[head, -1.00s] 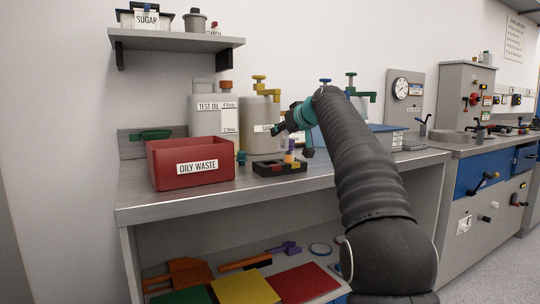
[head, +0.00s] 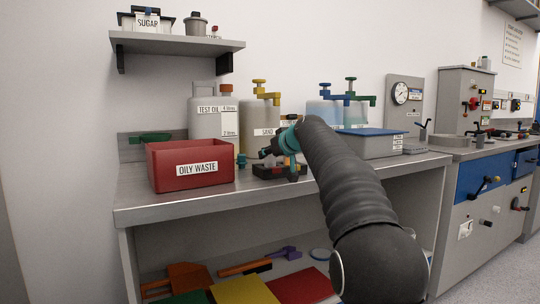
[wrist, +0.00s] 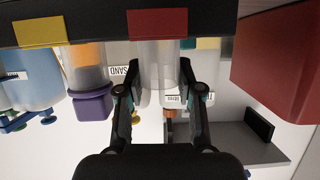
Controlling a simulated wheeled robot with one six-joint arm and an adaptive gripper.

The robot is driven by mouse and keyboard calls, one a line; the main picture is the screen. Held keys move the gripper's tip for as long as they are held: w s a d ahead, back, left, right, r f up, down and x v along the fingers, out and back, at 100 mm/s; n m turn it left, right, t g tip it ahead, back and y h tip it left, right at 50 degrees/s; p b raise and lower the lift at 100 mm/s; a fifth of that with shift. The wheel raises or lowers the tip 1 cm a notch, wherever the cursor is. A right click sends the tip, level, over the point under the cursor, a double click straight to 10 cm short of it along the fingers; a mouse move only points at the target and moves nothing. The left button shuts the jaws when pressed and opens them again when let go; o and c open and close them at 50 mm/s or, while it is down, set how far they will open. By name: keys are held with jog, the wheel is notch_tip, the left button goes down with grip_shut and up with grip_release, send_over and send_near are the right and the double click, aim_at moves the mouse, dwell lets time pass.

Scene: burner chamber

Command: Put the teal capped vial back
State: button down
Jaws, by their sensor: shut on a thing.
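My gripper (head: 272,151) is over the small black rack (head: 264,172) on the bench, its fingers closed in. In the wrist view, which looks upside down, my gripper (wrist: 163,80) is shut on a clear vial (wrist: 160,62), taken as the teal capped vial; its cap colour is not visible. The vial's lower end meets the rack (wrist: 85,30) near the red marker (wrist: 158,23); I cannot tell whether it is inside a slot. A purple-capped vial with orange contents (wrist: 88,75) stands in the rack beside it.
A red OILY WASTE bin (head: 190,165) stands left of the rack. The TEST OIL jug (head: 213,115) and SAND container (head: 260,115) stand behind. A grey box with a blue lid (head: 370,141) lies to the right. The bench front edge (head: 200,205) is bare.

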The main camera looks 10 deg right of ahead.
jog(key=shift+f, duration=0.2)
jog(key=c, duration=1)
grip_release()
jog(key=shift+c, duration=0.2)
jog(key=shift+r, duration=0.1)
jog(key=shift+r, duration=0.2)
jog(key=b+v, duration=0.1)
jog(key=v, duration=1.1)
jog(key=shift+b, duration=0.35)
